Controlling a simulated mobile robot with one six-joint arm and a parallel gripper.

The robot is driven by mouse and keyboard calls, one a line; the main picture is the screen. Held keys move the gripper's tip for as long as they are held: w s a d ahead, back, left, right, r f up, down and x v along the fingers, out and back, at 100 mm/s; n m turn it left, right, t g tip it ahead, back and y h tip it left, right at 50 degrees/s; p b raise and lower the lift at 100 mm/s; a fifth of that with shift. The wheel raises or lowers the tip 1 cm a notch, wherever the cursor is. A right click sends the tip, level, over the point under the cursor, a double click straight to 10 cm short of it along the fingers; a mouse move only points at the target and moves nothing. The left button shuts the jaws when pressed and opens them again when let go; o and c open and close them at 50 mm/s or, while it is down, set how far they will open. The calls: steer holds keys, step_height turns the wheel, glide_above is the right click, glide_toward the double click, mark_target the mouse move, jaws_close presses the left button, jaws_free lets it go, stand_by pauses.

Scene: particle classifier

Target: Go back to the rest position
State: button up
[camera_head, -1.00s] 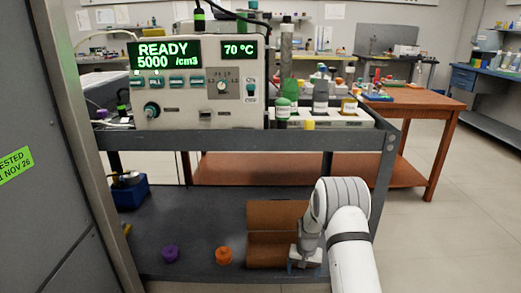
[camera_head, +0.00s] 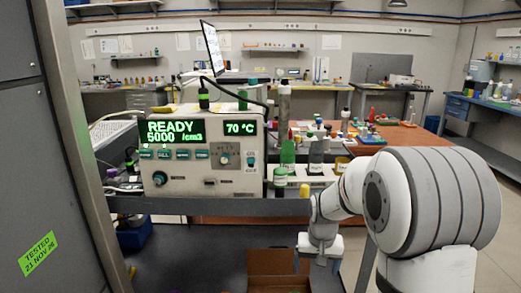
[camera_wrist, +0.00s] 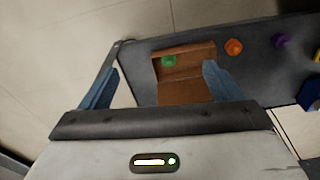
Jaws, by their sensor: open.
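My gripper (camera_head: 318,262) hangs pointing down in the head view, in front of the cart and above the open cardboard box (camera_head: 272,283). In the wrist view the two blue fingers of my gripper (camera_wrist: 160,82) are spread wide with nothing between them. The box (camera_wrist: 185,92) lies on the dark lower shelf, below and apart from the fingers. A green cap-like piece (camera_wrist: 169,61) is inside it.
The machine (camera_head: 200,158) reading READY stands on the cart's upper shelf, with bottles beside it. On the lower shelf are an orange piece (camera_wrist: 234,47), a purple piece (camera_wrist: 280,41) and a blue bin (camera_head: 134,235). A grey cabinet (camera_head: 35,150) is close at left.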

steer(key=s+r+p, duration=0.8)
steer(key=s+r, duration=0.3)
steer(key=r, duration=0.3)
steer(key=s+r+n+t+p, duration=0.1)
steer(key=s+r+p, duration=0.7)
steer(key=s+r, duration=0.4)
step_height(320, 180, up, 2)
